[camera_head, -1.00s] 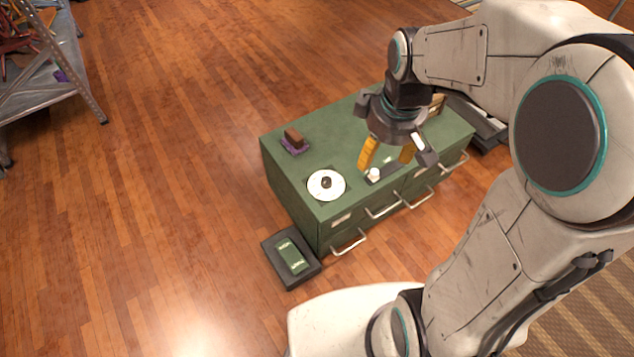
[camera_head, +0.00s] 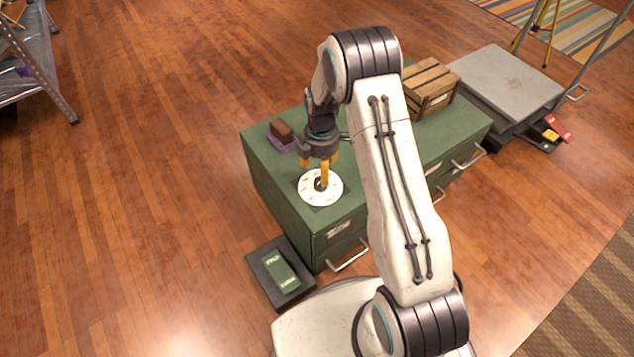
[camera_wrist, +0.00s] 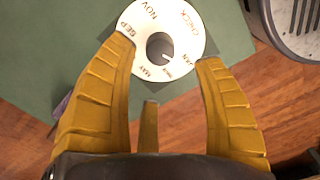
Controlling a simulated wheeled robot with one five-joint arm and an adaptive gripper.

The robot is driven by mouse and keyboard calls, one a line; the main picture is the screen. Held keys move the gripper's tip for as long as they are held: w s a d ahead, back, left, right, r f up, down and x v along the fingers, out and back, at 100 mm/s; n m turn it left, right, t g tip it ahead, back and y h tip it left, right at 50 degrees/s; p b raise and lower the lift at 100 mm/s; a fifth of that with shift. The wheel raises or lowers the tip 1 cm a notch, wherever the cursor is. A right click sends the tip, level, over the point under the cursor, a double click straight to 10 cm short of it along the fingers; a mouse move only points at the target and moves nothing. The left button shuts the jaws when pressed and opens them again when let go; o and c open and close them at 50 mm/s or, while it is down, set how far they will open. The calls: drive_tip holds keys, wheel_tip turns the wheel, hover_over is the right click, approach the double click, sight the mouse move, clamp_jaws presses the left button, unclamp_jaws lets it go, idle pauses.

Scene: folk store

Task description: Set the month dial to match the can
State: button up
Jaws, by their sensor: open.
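The month dial (camera_head: 311,198) is a white disc with a dark centre knob on the near left of the green cabinet top. In the wrist view the dial (camera_wrist: 182,22) shows SEP, NOV, CHECK, JAN, MAR and MAY around the knob (camera_wrist: 159,46). A short pale mark on the knob points roughly between JAN and MAR. My gripper (camera_head: 321,168) is open and points down over the dial, its yellow fingers spread to either side of the knob. Contact cannot be told. A green item (camera_head: 281,271) with pale, unreadable writing, possibly the can, lies on a dark tray beside the cabinet.
The green cabinet (camera_head: 270,170) has handled drawers at its front. A brown block (camera_head: 282,131) sits on a purple base behind the dial. A wooden crate (camera_head: 428,88) stands at the cabinet's far right, near a grey platform (camera_head: 507,80).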

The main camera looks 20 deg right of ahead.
sight(320, 183)
drive_tip(key=shift+f+b, duration=1.1)
drive_tip(key=shift+f, duration=2.5)
drive_tip(key=c, duration=1.2)
